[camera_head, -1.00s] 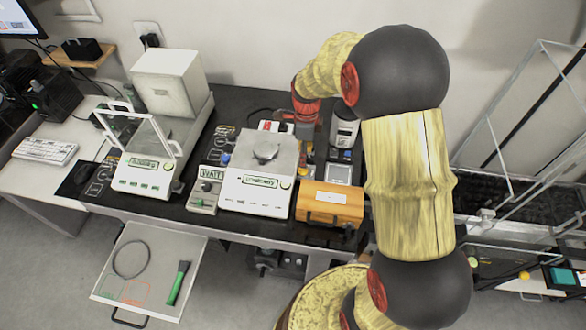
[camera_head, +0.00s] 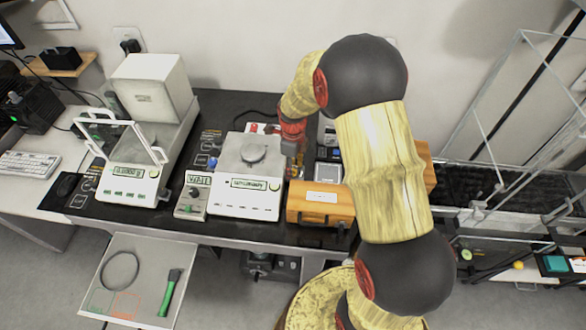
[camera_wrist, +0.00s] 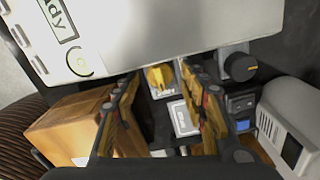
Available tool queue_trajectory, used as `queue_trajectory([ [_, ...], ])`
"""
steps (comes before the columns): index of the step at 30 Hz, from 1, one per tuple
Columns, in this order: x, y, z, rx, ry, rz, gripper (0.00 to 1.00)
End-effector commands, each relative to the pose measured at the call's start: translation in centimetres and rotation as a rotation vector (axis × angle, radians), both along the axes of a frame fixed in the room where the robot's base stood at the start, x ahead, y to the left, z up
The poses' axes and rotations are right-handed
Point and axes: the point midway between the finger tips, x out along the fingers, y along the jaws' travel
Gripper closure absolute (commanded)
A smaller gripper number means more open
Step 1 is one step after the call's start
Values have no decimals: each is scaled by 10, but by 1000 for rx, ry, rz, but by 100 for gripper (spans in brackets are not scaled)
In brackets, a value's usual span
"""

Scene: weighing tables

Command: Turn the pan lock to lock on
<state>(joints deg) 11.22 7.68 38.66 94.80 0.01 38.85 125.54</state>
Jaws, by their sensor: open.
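A yellow knob (camera_wrist: 158,78) sits at the edge of the white balance in the wrist view, and a dark knob with a yellow mark (camera_wrist: 240,67) sits to its right. I cannot read which of them is the pan lock. My gripper (camera_wrist: 160,88) is open, its two fingers on either side of the yellow knob in the picture. I cannot tell that they touch it. The balance (camera_head: 246,198) with its round pan (camera_head: 253,151) stands mid-table in the head view, my gripper just right of it. The knobs are hidden there by my arm.
A wooden box (camera_head: 322,205) stands right of the balance, and a small device with a dial (camera_head: 191,196) stands left of it. Another balance with an open glass shield (camera_head: 128,180) is further left. A white printer-like device (camera_wrist: 287,120) is at the right of the wrist view.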

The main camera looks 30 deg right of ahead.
Motion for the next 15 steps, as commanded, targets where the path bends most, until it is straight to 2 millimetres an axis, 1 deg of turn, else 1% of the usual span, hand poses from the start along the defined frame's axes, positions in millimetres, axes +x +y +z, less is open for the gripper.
queue_trajectory([
  [7,0,0,-1,0,0,0,57],
  [15,0,0,-1,0,0,0,71],
])
